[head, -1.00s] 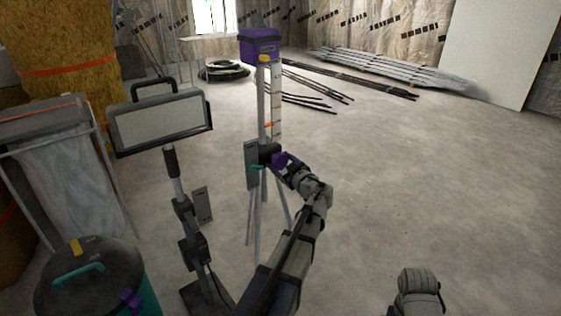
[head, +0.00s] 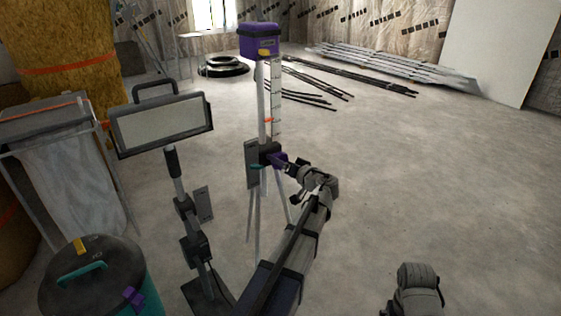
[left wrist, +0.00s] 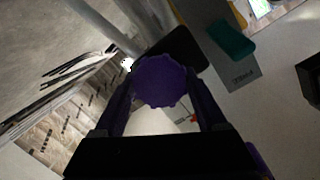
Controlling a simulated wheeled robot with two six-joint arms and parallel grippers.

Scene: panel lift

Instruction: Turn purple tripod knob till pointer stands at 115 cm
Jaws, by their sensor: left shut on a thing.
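The purple knob (left wrist: 160,82) sits between the two fingers of my left gripper (left wrist: 162,98) in the left wrist view. The gripper is shut on it. In the head view the gripper (head: 286,163) meets the knob at the dark collar of the tripod (head: 262,108), and the fingers hide part of it. The purple head (head: 260,42) tops the upright post. A red pointer (head: 268,120) stands beside the pale scale (head: 277,98). The scale's figures are too small to read. My right gripper is not in view; only a grey part of that arm shows at the bottom right.
A work lamp (head: 162,124) on a stand is left of the tripod. A teal bin (head: 100,280) with a dark lid stands at the front left, and a frame with a bag (head: 70,180) behind it. The floor to the right is clear; long bars (head: 340,78) lie farther back.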

